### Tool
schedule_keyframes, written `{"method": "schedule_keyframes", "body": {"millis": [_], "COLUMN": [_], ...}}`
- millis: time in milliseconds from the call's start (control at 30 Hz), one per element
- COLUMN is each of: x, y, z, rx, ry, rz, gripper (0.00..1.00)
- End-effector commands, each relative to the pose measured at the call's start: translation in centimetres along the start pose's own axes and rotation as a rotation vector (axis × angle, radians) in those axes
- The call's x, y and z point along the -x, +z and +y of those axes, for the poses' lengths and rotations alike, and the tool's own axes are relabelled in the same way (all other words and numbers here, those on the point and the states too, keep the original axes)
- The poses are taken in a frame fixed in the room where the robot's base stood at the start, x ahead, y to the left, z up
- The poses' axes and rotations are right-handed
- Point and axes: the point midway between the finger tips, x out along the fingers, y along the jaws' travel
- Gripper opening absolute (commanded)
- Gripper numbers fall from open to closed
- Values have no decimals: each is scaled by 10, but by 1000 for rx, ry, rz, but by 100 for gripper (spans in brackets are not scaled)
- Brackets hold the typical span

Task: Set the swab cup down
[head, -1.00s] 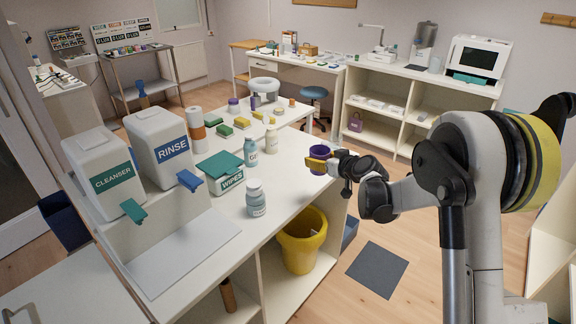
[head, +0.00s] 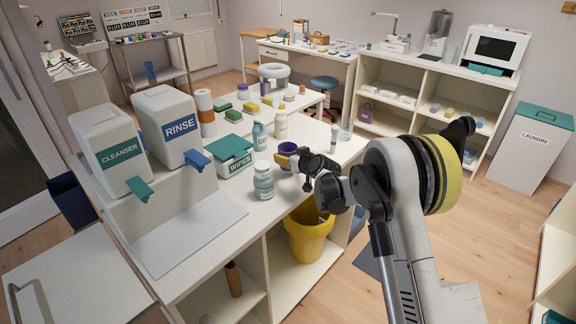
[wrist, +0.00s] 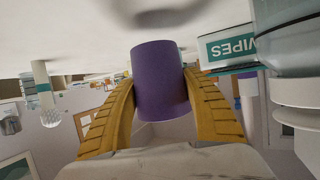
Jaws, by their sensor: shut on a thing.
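The purple swab cup (head: 287,150) is over the white counter (head: 262,212), between the wipes box and the counter's right edge. My gripper (head: 286,161) has its yellow fingers closed around the cup. In the wrist view the cup (wrist: 161,82) sits between the two yellow fingers (wrist: 160,112), one on each side. The wrist picture appears upside down. I cannot tell whether the cup's base touches the counter.
A lidded bottle (head: 264,181) stands close to the left of my gripper, with the WIPES box (head: 235,165) behind it. Two more bottles (head: 281,125) (head: 259,138) stand beyond the cup. A yellow bin (head: 309,238) is below the counter's edge.

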Motion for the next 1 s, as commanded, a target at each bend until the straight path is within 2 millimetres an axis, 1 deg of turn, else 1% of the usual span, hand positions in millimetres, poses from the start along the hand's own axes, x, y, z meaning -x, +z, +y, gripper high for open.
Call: {"method": "schedule_keyframes", "body": {"millis": [33,100,167,400,567,600,633,900,1000], "x": [-4,-9,-12,-11,-13,-13,-13,-12,-11], "y": [11,22,29,28,33,32,32,32,28], "z": [0,0,0,0,0,0,0,0,0], "rx": [0,0,0,0,0,0,0,0,0], "ry": [0,0,0,0,0,0,0,0,0], "rz": [0,0,0,0,0,0,0,0,0], "gripper": [24,24,24,24,24,67,76,76,76]}}
